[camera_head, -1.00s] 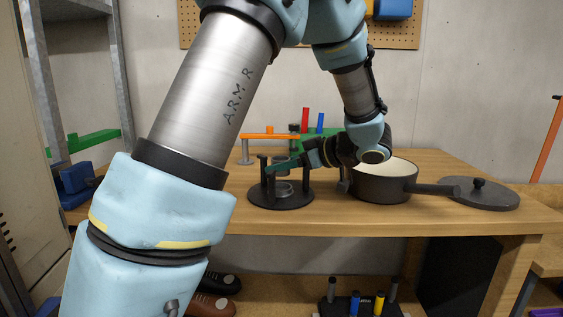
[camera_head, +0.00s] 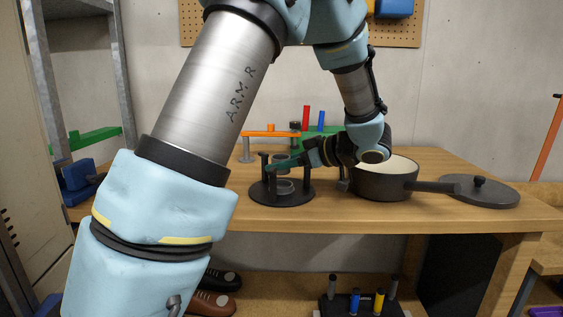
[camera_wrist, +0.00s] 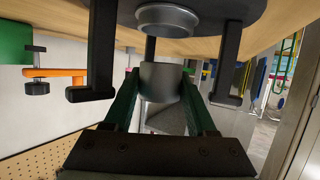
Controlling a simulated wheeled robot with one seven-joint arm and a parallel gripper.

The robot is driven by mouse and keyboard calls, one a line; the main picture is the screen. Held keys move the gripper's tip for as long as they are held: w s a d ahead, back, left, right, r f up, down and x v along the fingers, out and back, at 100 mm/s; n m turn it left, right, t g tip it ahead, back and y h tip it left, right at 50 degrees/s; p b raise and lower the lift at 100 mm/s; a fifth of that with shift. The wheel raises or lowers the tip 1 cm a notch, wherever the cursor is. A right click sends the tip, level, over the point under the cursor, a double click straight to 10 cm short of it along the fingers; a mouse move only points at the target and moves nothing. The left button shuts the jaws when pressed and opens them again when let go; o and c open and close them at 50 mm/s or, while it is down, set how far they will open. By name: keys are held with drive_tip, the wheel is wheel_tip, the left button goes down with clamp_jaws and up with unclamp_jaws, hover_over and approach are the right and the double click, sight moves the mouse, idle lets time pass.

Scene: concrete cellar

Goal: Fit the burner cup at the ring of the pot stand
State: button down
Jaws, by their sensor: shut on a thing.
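The pot stand is a dark round base (camera_head: 265,201) with upright posts, standing on the wooden bench. A grey metal ring (camera_head: 285,186) sits at the middle of its base; it also shows at the top of the wrist view (camera_wrist: 168,18). My gripper (camera_head: 282,165) has green fingers and is shut on the grey burner cup (camera_wrist: 160,82). In the head view the cup (camera_head: 281,159) is among the posts, above the ring. The wrist view, which looks upside down, shows a gap between cup and ring. The fingers partly hide the cup.
A dark pot (camera_head: 384,187) with a handle stands close to the right of the stand, beneath my wrist. Its lid (camera_head: 482,192) lies farther right. An orange clamp-like bar (camera_head: 270,134) is behind the stand. The bench front is clear.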

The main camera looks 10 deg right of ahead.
drive_tip(key=shift+s+d+f+m+g+p, duration=0.1)
drive_tip(key=shift+s+f+m+g+p, duration=0.15)
drive_tip(key=shift+f, duration=0.45)
drive_tip(key=shift+s+f+m+g+p, duration=0.15)
drive_tip(key=shift+f+p, duration=0.2)
drive_tip(key=shift+f, duration=0.3)
drive_tip(key=shift+w+d+f, duration=0.15)
drive_tip(key=shift+w+f, duration=0.05)
drive_tip(key=shift+w, duration=0.05)
drive_tip(key=shift+r+p, duration=0.3)
drive_tip(key=shift+p, duration=0.15)
drive_tip(key=shift+w+r, duration=0.1)
drive_tip(key=shift+r, duration=0.05)
drive_tip(key=shift+w+d+n, duration=0.2)
drive_tip(key=shift+n, duration=0.4)
drive_tip(key=shift+w+d+p, duration=0.1)
drive_tip(key=shift+p, duration=0.75)
drive_tip(key=shift+f+b, duration=0.3)
drive_tip(key=shift+f, duration=0.6)
